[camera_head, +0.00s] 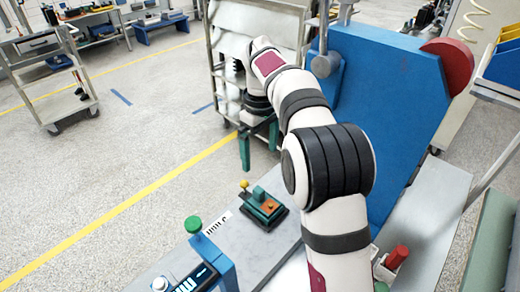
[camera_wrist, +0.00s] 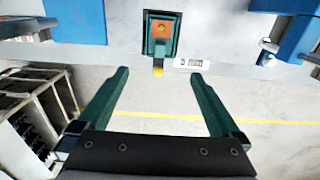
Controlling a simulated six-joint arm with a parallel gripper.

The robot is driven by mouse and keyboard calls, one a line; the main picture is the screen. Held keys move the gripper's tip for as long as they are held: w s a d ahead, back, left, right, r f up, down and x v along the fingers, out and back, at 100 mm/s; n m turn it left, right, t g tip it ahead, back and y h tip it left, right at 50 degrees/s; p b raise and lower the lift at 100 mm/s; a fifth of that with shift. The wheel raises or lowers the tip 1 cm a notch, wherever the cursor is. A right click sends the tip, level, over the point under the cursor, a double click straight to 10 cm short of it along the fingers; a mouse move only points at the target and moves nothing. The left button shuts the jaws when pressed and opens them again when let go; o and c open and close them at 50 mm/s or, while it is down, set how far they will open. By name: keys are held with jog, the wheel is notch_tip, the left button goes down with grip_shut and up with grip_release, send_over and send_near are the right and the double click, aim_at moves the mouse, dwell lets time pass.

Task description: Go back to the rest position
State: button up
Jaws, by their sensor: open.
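My gripper (camera_head: 258,145) is beyond the far edge of the grey bench, its two green fingers pointing down. In the wrist view my gripper (camera_wrist: 160,75) is open, with nothing between its fingers. The breaker (camera_head: 265,207), a small green block on a dark base with an orange patch, sits on the bench. Its yellow-knobbed lever (camera_head: 244,185) sticks out toward the floor side. In the wrist view the breaker (camera_wrist: 161,33) lies ahead of the fingers, with the yellow knob (camera_wrist: 158,70) between and beyond the fingertips. The gripper is apart from the breaker.
A blue device with a green knob (camera_head: 193,224) and display stands at the bench's near left. A large blue panel (camera_head: 395,120) with a red disc rises on the right. A red-handled item (camera_head: 397,256) sits beside my arm. A shelf cart (camera_head: 222,80) stands behind the gripper.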

jog(key=s+d+r+m, duration=0.2)
jog(key=s+m, duration=0.1)
jog(key=s, duration=0.4)
jog(key=s+d+r+m, duration=0.1)
jog(key=s+r+m, duration=0.15)
jog(key=s, duration=0.35)
jog(key=s+f+m+y, duration=0.1)
jog(key=s+f+m, duration=0.2)
jog(key=s, duration=0.8)
jog(key=s+d+f+m, duration=0.1)
jog(key=s+f+m, duration=0.3)
jog(key=s, duration=0.6)
jog(key=shift+s+d+f+m+y, duration=0.15)
jog(key=shift+s+d+m+y, duration=0.2)
jog(key=shift+m, duration=0.7)
